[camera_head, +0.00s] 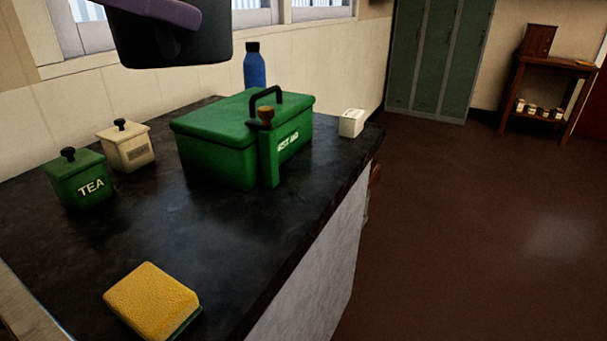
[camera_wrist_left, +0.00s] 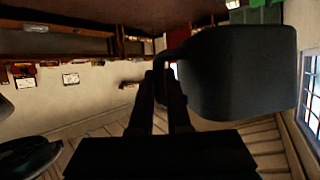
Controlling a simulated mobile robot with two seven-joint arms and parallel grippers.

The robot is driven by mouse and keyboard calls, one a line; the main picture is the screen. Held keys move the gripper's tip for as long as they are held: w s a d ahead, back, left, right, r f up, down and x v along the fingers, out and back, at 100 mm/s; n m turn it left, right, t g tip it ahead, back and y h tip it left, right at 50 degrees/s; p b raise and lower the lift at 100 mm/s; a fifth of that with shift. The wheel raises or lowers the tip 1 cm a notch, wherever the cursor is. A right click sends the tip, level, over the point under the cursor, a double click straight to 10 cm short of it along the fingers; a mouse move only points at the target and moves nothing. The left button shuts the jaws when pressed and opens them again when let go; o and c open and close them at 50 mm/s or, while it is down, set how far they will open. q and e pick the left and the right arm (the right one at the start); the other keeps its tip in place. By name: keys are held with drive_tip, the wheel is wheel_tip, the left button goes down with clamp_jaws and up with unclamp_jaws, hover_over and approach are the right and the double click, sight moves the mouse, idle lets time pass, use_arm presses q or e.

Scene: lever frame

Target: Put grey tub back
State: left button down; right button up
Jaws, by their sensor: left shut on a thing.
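The grey tub (camera_head: 185,45), very dark grey, is held up at the top left of the head view, above the counter and cut off by the top edge. In the left wrist view the tub (camera_wrist_left: 245,75) fills the upper right, beside the fingers. My left gripper (camera_wrist_left: 168,75) is shut on the tub at its near side; the exact grip point is dark and hard to make out. In the head view a purple part of my left arm crosses in front of the tub. My right gripper is in neither view.
The black counter (camera_head: 200,245) holds a green first aid box (camera_head: 215,145), a blue bottle (camera_head: 254,70), a green tea tin (camera_head: 78,180), a cream tin (camera_head: 126,148), a small white box (camera_head: 351,122) and a yellow sponge (camera_head: 150,298). The front middle is clear.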

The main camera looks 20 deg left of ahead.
sight(169, 67)
use_arm(q)
drive_tip(key=shift+t, duration=0.3)
drive_tip(key=f+b, duration=0.1)
drive_tip(key=f, duration=0.1)
drive_tip(key=f+b, duration=0.2)
drive_tip(key=shift+w+a+f, duration=0.15)
drive_tip(key=shift+w+a, duration=0.05)
wheel_tip(169, 67, down, 20)
drive_tip(key=b, duration=0.5)
drive_tip(key=shift+b, duration=0.4)
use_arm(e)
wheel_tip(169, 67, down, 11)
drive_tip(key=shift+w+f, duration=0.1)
use_arm(q)
drive_tip(key=c, duration=1.3)
unclamp_jaws()
drive_tip(key=shift+f, duration=0.1)
drive_tip(key=shift+c, duration=0.2)
drive_tip(key=o, duration=0.5)
drive_tip(key=shift+c, duration=0.2)
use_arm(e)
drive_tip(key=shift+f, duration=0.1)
